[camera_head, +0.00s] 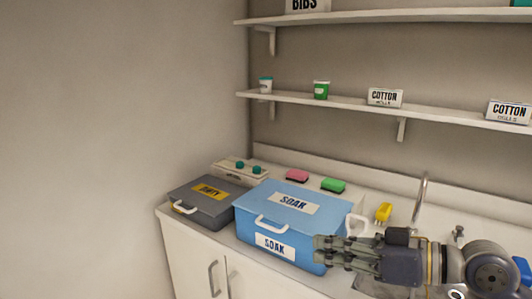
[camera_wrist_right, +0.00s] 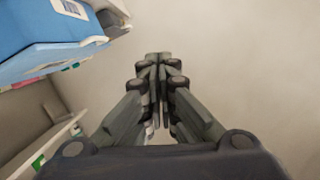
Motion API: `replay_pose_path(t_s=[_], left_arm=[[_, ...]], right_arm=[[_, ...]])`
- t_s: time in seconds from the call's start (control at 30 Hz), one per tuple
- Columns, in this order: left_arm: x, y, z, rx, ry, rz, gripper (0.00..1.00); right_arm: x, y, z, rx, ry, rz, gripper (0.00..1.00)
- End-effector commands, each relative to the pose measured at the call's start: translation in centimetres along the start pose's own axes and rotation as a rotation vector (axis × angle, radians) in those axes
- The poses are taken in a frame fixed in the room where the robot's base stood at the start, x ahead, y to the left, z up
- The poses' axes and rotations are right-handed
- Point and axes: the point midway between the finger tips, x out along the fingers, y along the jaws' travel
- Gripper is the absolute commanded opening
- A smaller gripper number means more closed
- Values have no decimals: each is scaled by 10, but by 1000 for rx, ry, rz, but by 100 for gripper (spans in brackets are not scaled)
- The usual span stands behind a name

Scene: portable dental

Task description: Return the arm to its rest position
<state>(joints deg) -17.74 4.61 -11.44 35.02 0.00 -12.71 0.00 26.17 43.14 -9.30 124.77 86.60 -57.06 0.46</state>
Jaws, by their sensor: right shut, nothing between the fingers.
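My right gripper (camera_head: 322,248) comes in from the lower right in the head view. It is in front of the right part of the blue SOAK box (camera_head: 252,225) and hides its lower right corner. I cannot tell whether it touches the box. In the right wrist view the gripper's fingers (camera_wrist_right: 159,60) are together with nothing between them. The blue box also shows at the upper left of the right wrist view (camera_wrist_right: 35,30). My left gripper is in neither view.
A grey DIRTY box (camera_head: 208,218) stands left of the blue box on the counter. Behind are a pink sponge (camera_head: 297,176), a green sponge (camera_head: 333,185) and a yellow item (camera_head: 383,212). A tap (camera_head: 420,196) stands at right. Wall shelves (camera_head: 350,103) hold cups and COTTON boxes.

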Motion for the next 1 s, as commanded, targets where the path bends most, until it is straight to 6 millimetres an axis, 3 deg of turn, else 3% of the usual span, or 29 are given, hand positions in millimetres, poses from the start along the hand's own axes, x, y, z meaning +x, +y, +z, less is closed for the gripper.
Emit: replay_pose_path(t_s=[0.37,0.57,0.77,0.9,1.0], left_arm=[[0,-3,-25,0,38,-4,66],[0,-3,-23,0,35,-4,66],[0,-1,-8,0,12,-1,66],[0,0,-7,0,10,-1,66],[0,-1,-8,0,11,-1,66]], right_arm=[[19,14,75,10,-107,91,0],[26,22,133,25,-191,175,0],[20,26,225,75,-339,326,0],[-2,22,295,133,-471,469,0],[-25,16,336,179,-564,567,0]])
